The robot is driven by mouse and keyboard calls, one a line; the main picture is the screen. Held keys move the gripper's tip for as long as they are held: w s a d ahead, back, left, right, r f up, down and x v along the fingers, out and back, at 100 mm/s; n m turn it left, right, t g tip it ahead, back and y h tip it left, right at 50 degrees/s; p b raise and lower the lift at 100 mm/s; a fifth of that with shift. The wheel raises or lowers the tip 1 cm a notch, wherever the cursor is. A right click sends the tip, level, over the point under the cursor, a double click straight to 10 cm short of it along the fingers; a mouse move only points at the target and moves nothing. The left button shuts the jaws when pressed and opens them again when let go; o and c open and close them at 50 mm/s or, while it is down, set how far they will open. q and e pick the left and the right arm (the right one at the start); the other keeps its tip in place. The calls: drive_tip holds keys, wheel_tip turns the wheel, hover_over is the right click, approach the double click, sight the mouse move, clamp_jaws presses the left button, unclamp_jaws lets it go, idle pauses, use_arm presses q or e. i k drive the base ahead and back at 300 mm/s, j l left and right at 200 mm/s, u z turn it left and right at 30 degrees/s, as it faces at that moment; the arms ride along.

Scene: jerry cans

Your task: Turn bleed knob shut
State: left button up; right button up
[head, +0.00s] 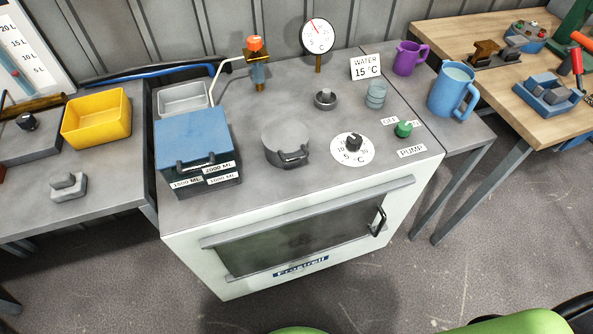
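No part is labelled as the bleed knob. An orange knob (255,43) tops a brass and blue fitting at the back of the grey worktop, and a thin white tube (224,75) bends from it down toward a grey tray (184,98). A small dark metal knob (325,97) sits on the worktop in front of a round gauge (317,36) with a red needle. I cannot tell whether either knob is open or shut. Neither of my grippers shows in the head view.
A round lidded hatch (287,135), a black temperature dial (353,143) and a green pump knob (403,129) occupy the worktop. A blue-lidded box (192,138) stands at left. A grey ribbed cylinder (376,94) stands by the water sign (366,67).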

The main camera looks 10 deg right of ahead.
sight(254, 43)
drive_tip(key=i+l+z, duration=0.1)
drive_tip(key=l+z, duration=0.4)
drive_tip(key=i+l+z, duration=0.1)
drive_tip(key=l+z, duration=0.25)
drive_tip(key=z, duration=0.15)
